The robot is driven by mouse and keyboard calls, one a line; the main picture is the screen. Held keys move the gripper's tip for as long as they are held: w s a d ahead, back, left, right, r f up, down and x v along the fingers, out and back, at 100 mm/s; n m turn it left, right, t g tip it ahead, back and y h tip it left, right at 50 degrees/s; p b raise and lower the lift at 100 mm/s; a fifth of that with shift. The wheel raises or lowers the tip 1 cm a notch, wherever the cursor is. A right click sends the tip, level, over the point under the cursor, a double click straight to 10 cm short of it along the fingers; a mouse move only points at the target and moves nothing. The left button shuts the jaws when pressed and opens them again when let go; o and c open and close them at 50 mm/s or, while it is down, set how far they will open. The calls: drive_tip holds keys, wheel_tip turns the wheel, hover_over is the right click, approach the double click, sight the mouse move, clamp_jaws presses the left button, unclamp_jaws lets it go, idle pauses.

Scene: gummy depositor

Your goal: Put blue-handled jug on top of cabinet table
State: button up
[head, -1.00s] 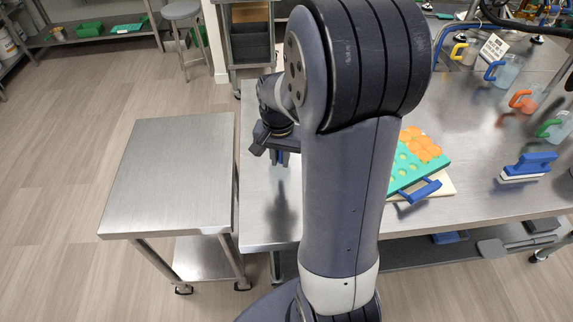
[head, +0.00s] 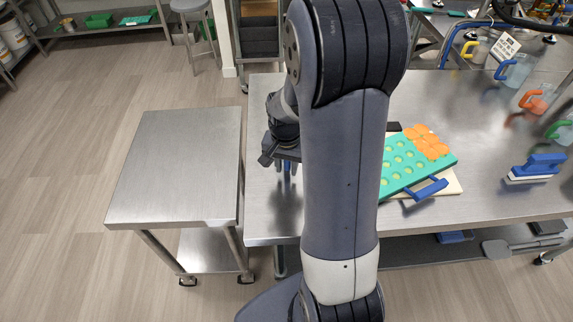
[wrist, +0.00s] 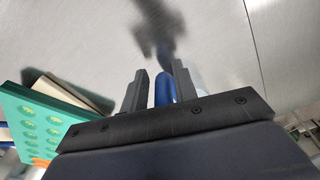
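The blue-handled jug (head: 517,70) is clear and stands upright at the back right of the steel table, its blue handle on the left. The cabinet table is most likely the low steel table (head: 175,165) at left; its top is bare. My gripper (head: 289,168) hangs over the left end of the big table, far from that jug, partly hidden by my arm. In the wrist view my gripper's dark fingers (wrist: 160,88) stand apart, with a rounded blue piece (wrist: 166,86) between them; I cannot tell what it is or whether it is gripped.
A green mould tray (head: 408,160) with orange gummies lies right of my arm, on a pale board. A blue-handled scraper (head: 540,166) is further right. Yellow-, orange- and green-handled jugs (head: 535,98) stand near the blue-handled one. Floor to the left is open.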

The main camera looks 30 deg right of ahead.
drive_tip(key=shift+o, duration=1)
wheel_tip(320, 180, up, 12)
drive_tip(key=shift+s+a+r, duration=0.15)
drive_tip(key=shift+r, duration=0.05)
